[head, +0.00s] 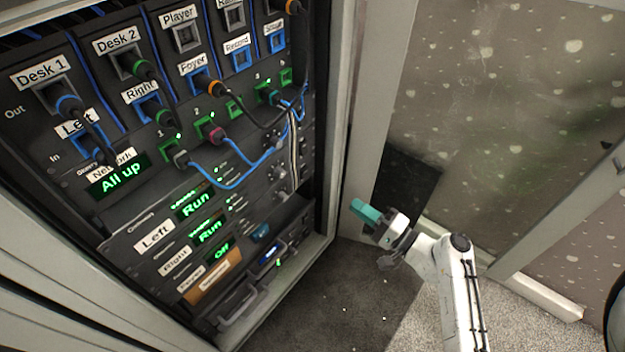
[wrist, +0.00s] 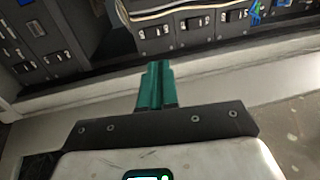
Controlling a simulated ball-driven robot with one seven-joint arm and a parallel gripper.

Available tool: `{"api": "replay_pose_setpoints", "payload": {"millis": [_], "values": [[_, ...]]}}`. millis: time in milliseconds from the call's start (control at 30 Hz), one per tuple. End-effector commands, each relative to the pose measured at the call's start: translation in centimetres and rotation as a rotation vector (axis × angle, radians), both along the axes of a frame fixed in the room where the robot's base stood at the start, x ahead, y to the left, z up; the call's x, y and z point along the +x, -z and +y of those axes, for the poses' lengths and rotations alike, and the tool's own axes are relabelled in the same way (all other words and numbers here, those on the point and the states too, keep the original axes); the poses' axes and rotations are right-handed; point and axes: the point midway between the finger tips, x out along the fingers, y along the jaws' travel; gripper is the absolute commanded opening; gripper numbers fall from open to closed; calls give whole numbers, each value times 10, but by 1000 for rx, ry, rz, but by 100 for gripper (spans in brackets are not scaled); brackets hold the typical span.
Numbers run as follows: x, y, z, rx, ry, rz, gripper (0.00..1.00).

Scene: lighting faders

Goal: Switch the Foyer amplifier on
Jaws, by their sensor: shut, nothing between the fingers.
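The amplifiers sit in the lower part of the rack in the head view, one above another. The upper two have labels Left (head: 154,237) and Right (head: 175,262) and green displays reading Run. The third has a small label (head: 190,281), hard to read, and its display (head: 220,248) reads Off. I cannot make out its switch. My gripper (head: 366,212) is outside the rack, to the right of its frame, apart from the amplifiers. Its teal fingers are together and empty, also in the wrist view (wrist: 156,85).
Above the amplifiers is a patch panel with labelled sockets, including one marked Foyer (head: 193,65). Blue cables (head: 235,180) hang in front of the upper amplifier area. The rack's pale frame (head: 340,130) stands between my gripper and the panels.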

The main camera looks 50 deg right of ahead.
Motion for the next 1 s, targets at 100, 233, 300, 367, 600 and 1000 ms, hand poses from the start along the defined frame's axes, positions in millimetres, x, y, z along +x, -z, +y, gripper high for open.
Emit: {"api": "replay_pose_setpoints", "payload": {"millis": [100, 233, 300, 367, 600, 1000], "values": [[0, 0, 1, -1, -2, 1, 0], [3, 0, 1, -1, -3, 1, 0], [9, -1, 1, -3, -5, 0, 0], [17, -1, 2, -4, -7, -1, 0], [61, -6, 3, -4, -7, -1, 0], [127, -14, 5, -4, -6, 0, 0]]}}
